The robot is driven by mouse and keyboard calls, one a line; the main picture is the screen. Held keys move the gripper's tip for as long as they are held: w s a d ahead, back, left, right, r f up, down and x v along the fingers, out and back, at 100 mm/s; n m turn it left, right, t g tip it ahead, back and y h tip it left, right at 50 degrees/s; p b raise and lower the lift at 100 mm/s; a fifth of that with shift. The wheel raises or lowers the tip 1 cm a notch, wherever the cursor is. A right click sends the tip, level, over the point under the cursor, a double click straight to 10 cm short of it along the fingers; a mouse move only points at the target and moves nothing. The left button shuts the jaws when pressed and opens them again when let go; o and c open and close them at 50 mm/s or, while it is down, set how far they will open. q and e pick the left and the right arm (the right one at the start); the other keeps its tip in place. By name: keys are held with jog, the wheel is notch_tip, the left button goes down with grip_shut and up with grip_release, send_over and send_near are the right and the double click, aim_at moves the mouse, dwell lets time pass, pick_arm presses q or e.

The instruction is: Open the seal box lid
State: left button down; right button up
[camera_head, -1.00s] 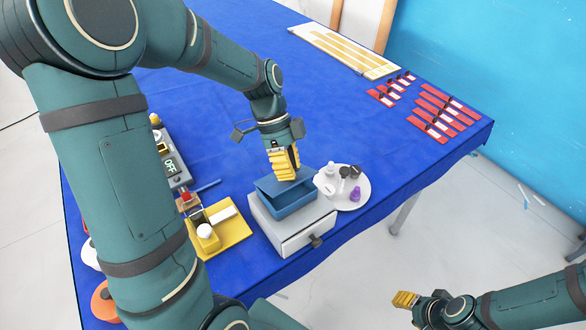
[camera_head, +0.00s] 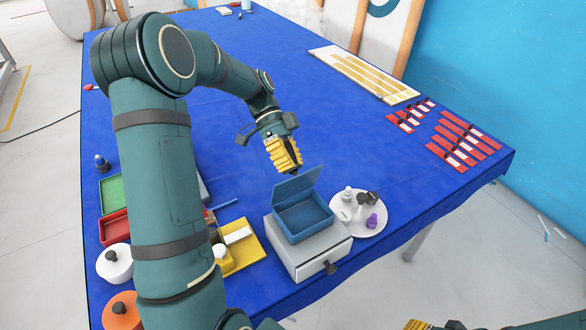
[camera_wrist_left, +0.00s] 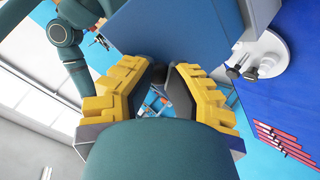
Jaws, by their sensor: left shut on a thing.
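The blue seal box (camera_head: 304,222) sits on a grey drawer unit (camera_head: 300,258) near the table's front edge. Its lid (camera_head: 298,186) is tilted up at the back, and the inside shows. My left gripper (camera_head: 290,168) is above and behind the box, shut on the lid's upper edge. In the left wrist view the lid (camera_wrist_left: 185,30) fills the top middle, and its edge runs to my yellow left fingers (camera_wrist_left: 168,80). My right gripper (camera_head: 418,325) only just shows at the bottom edge; its jaws cannot be made out.
A white round plate (camera_head: 371,226) with small bottles stands right of the box. A yellow tray (camera_head: 246,254) lies to its left. Red-and-white pieces (camera_head: 464,141) and a pale board (camera_head: 350,68) lie farther back. The table's middle is clear.

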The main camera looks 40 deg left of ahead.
pick_arm(q)
jog(key=shift+a+f, duration=0.5)
jog(key=shift+f, duration=0.05)
pick_arm(e)
jog(key=shift+w+a+f, duration=0.1)
jog(key=shift+a+f, duration=0.1)
pick_arm(q)
jog(key=shift+a, duration=0.1)
jog(key=shift+f, duration=0.1)
jog(key=c, duration=1.3)
grip_release()
jog(key=o, duration=0.5)
jog(key=shift+w, duration=0.1)
jog(key=shift+w+a, duration=0.15)
jog(key=v, duration=1.2)
pick_arm(e)
jog(key=shift+w+a, duration=0.1)
